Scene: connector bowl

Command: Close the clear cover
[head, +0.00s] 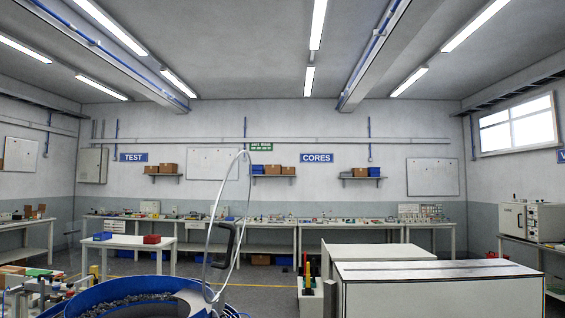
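The clear cover (230,205) stands raised, tilted near upright, above the right part of a blue bowl (88,297). It is a thin see-through disc with a pale rim, seen almost edge-on. A dark handle (234,243) sits on its lower half. The bowl is open, and many small dark parts lie in it. The bottom edge of the picture cuts off the bowl, and the hinge area is hard to make out. Neither of my grippers is in view.
A white cabinet (440,295) stands to the right of the bowl, with a grey floor gap between them. A small white table (130,241) with a blue and a red bin is behind the bowl. Long benches (270,226) line the back wall. Equipment crowds the left edge.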

